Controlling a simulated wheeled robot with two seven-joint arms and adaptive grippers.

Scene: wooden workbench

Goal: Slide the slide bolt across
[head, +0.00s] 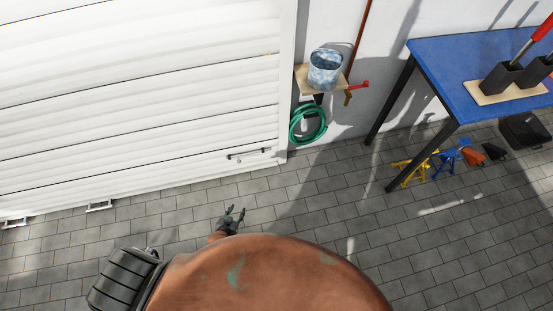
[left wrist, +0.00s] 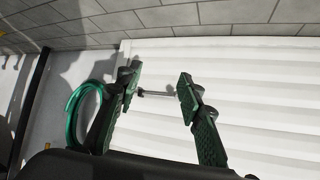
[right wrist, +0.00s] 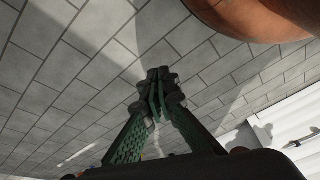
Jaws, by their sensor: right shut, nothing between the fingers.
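The slide bolt (head: 248,153) is a small thin metal bar with dark end parts, low on the white door near its right edge. My left gripper (head: 233,212) is open in the head view, below the bolt in the picture and apart from it. In the left wrist view the bolt (left wrist: 156,93) shows between the spread fingers (left wrist: 158,86), apparently beyond them, with nothing held. My right gripper (right wrist: 160,78) is shut and empty over the paving in the right wrist view. It is not seen in the head view. The bolt's fine detail is too small to tell.
A green hose (head: 308,124) hangs right of the door, below a shelf with a metal bucket (head: 325,69) and beside a red-handled tap (head: 357,86). A blue table (head: 450,60) stands at the right, with jack stands (head: 410,170) below. The paved floor before the door is clear.

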